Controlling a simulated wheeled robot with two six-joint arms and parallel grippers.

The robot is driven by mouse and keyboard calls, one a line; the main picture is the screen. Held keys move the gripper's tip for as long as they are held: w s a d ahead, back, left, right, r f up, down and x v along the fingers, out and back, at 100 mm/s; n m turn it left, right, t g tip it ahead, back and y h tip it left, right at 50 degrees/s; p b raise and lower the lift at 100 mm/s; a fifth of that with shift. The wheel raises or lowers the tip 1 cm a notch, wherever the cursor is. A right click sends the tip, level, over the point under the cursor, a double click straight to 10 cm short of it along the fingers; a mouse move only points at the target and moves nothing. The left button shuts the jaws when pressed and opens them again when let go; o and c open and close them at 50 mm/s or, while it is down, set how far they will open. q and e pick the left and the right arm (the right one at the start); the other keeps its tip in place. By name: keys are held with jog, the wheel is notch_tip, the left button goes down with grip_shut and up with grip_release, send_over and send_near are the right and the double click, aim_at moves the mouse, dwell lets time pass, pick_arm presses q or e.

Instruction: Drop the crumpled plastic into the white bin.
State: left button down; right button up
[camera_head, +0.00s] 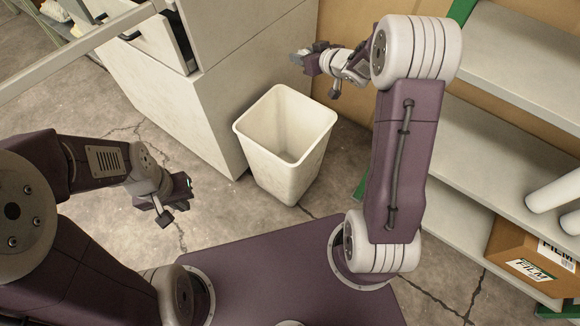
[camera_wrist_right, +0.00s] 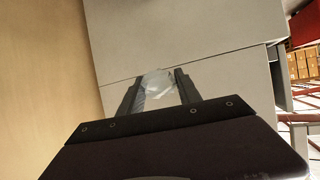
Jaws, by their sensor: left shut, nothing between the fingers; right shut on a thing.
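The white bin (camera_head: 268,165) stands upright on the floor in the middle of the head view, and its inside looks empty. My right gripper (camera_head: 303,60) is up behind the bin's far rim in the picture. In the right wrist view my right gripper (camera_wrist_right: 160,90) is shut on the crumpled plastic (camera_wrist_right: 158,84), a clear, pale piece between the two fingers. In the head view the plastic is too small to make out. My left gripper (camera_head: 165,208) is shut and empty, low at the left of the bin and apart from it.
A grey machine cabinet (camera_head: 235,80) stands directly behind and left of the bin. A shelf unit (camera_head: 470,150) with white rolls (camera_head: 553,190) and a cardboard box (camera_head: 525,262) is at the right. Cracked concrete floor (camera_head: 215,225) is free left of the bin.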

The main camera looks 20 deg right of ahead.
jog(key=a+f+b, duration=0.2)
jog(key=f+b, duration=0.5)
jog(key=f, duration=0.2)
jog(key=a+f+y+b, duration=0.1)
jog(key=a+f+b, duration=0.2)
jog(key=f+b, duration=0.5)
jog(key=shift+f+n, duration=0.4)
jog(key=shift+f, duration=0.1)
notch_tip(320, 180, down, 6)
jog(key=b, duration=0.7)
jog(key=shift+a, duration=0.1)
jog(key=o, duration=1.4)
